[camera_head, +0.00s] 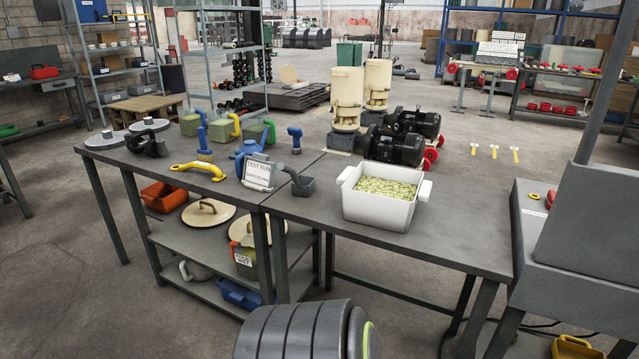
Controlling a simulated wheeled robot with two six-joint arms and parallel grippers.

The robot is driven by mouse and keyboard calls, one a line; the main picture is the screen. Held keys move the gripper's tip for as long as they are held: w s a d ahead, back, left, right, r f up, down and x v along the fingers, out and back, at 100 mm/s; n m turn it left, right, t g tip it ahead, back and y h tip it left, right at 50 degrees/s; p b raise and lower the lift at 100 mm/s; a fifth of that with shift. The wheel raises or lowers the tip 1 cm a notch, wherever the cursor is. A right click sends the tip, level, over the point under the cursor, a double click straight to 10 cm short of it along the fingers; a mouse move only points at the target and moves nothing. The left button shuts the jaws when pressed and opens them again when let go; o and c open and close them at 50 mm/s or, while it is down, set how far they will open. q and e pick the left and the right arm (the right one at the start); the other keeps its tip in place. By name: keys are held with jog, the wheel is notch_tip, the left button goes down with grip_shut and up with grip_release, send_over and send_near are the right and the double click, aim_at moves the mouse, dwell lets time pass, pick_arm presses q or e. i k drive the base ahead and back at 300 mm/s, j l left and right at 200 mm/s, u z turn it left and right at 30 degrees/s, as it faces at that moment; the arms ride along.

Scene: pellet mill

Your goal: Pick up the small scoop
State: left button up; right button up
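A small dark grey scoop (303,187) lies on the grey workbench, just left of a white tub (376,207). Its open bowl faces up and its short handle points up and to the left, close to a white-labelled blue object (257,174). Neither of my grippers is in view, so nothing is seen touching the scoop.
A yellow handle-shaped tool (198,171) and blue tools lie farther left on the bench (450,245). The white tub holds pale green pellets. The bench is bare to the right of the tub. A grey machine (580,240) stands at the right end.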

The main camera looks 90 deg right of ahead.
aim_at(302, 186)
jog(key=z, duration=2.65)
jog(key=u, duration=3.75)
jog(key=z, duration=3.75)
